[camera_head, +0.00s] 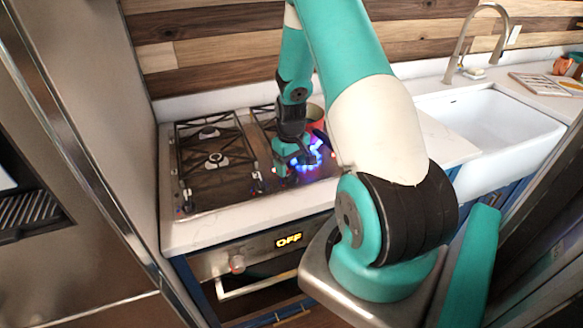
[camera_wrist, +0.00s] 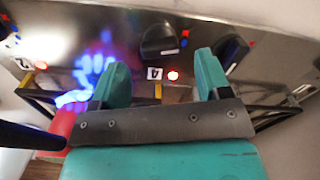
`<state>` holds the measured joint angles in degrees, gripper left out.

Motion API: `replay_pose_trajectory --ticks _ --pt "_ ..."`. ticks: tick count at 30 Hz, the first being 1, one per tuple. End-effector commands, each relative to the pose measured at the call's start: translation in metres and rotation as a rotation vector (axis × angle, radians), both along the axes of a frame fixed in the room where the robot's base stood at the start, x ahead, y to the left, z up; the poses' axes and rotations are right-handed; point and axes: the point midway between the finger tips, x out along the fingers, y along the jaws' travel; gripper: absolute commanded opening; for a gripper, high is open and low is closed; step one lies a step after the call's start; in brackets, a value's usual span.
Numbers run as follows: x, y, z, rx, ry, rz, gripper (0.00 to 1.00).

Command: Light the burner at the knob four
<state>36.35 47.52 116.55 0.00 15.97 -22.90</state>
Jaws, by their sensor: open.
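In the wrist view, a black knob (camera_wrist: 160,40) sits on the steel cooktop beside a white label reading 4 (camera_wrist: 154,73). My gripper (camera_wrist: 162,62) is open, its two teal fingers apart on either side of that label. The knob lies just beyond the fingertips, between their lines; I see no contact. A blue burner flame (camera_wrist: 88,72) burns to the left of the fingers. In the head view my gripper (camera_head: 294,162) is low over the right part of the cooktop (camera_head: 232,180), beside the blue flame (camera_head: 312,157). My arm hides the knob there.
A second black knob (camera_wrist: 231,50) is close to the right finger. A red pot (camera_head: 316,117) stands behind the flame. The left burners (camera_head: 215,158) are unlit under black grates. The oven display (camera_head: 289,240) reads OFF. A white sink (camera_head: 490,120) is at the right.

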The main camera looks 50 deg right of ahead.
Motion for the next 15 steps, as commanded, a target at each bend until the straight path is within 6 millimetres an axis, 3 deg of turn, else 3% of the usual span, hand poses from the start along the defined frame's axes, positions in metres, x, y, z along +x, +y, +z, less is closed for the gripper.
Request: replay_pose_trajectory --ticks 6,15 --pt "0.0 0.0 -0.025 0.001 0.001 -0.001 0.7" --pt "0.0 0.0 -0.031 0.0 -0.001 -0.001 0.7"
